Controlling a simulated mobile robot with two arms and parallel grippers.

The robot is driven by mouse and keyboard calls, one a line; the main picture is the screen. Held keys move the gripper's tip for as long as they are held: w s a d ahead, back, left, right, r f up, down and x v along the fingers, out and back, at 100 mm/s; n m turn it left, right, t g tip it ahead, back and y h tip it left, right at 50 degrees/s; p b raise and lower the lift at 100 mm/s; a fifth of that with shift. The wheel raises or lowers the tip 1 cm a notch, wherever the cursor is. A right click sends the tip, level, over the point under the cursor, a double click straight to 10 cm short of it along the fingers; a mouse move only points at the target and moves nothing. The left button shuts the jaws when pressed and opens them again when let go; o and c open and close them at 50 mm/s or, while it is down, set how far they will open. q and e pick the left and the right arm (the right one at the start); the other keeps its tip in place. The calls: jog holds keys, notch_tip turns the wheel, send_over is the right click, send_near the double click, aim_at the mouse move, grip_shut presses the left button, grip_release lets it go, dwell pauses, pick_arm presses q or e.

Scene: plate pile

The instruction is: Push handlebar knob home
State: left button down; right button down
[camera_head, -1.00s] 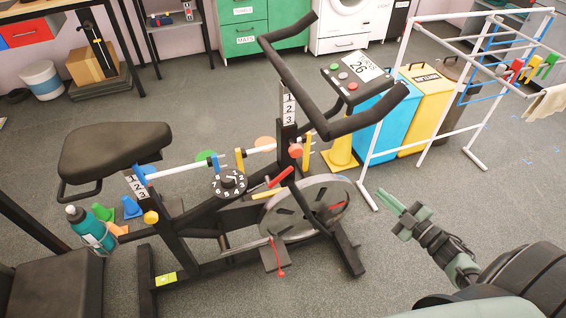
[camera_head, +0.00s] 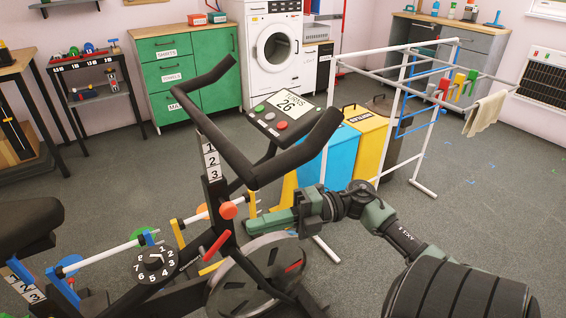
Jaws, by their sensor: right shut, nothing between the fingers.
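The exercise bike's black handlebar (camera_head: 232,150) rises on an upright post (camera_head: 212,166) marked 1, 2, 3. A round orange-red knob (camera_head: 228,211) sits on the side of this post, below the numbers. My right gripper (camera_head: 252,226) is shut and empty, its green fingers pointing left at the post. The fingertips are just right of the knob and slightly lower in the picture; I cannot tell whether they touch anything. How far the knob is pushed in cannot be told. My left gripper is not in view.
A red lever (camera_head: 217,243) and a numbered dial (camera_head: 156,262) are on the bike below the knob. A console (camera_head: 283,112) is mounted by the handlebar. Blue and yellow bins (camera_head: 370,140) and a white drying rack (camera_head: 424,187) stand behind my right arm. Floor is open at right.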

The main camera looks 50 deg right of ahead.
aim_at(227, 208)
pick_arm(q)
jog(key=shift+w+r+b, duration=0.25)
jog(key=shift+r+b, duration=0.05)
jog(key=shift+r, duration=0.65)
pick_arm(e)
jog(key=shift+w, duration=2.2)
